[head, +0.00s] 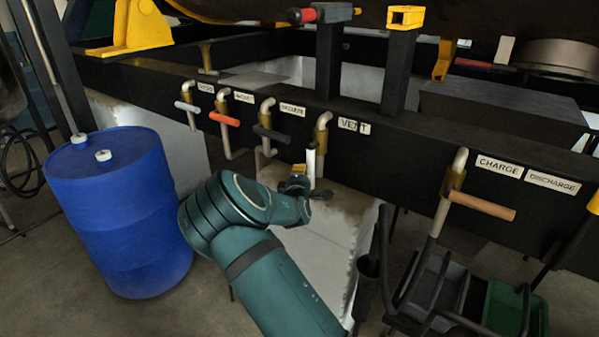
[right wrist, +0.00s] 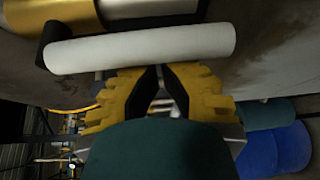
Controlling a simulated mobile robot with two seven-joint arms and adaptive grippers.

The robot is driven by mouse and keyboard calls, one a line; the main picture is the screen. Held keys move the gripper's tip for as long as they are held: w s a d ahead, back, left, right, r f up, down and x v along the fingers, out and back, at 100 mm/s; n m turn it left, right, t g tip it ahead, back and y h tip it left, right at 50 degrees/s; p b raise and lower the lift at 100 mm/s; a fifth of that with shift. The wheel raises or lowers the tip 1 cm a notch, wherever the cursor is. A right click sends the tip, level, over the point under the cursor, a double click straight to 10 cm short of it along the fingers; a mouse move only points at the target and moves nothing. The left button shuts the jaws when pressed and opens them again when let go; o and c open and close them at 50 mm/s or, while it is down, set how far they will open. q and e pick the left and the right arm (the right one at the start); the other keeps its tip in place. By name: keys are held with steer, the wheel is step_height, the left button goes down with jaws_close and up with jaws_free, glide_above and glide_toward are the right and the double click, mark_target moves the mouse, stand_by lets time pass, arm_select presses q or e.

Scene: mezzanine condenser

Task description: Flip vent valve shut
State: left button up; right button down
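The vent valve (head: 321,137) is a brass body with a pale bent pipe on the dark beam, left of the VENT label (head: 354,126). Its white handle (head: 311,166) points down in the head view. In the right wrist view the white handle (right wrist: 140,48) lies across the top, in front of the fingertips. My right gripper (head: 297,184) is beside the handle's lower end. In the right wrist view its yellow fingers (right wrist: 159,70) come together at the tips, with nothing seen between them. Whether they touch the handle is unclear. My left gripper is not in view.
Valves with grey, orange (head: 224,119) and black (head: 271,134) handles stand left of the vent valve. A tan-handled valve (head: 482,206) is at right under CHARGE. A blue drum (head: 118,215) stands left. A cart with grey and green bins (head: 514,308) is lower right.

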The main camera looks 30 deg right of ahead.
arm_select(q)
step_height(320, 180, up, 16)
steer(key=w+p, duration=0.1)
steer(key=p, duration=1.3)
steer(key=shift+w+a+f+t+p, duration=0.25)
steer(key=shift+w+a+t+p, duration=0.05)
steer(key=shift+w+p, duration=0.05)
arm_select(e)
steer(key=s+d+r+n+g, duration=0.4)
steer(key=s+r+n+g, duration=0.2)
steer(key=s+n, duration=0.3)
steer(key=shift+s+g, duration=0.35)
steer(key=shift+g, duration=0.55)
steer(key=shift+d+r, duration=0.15)
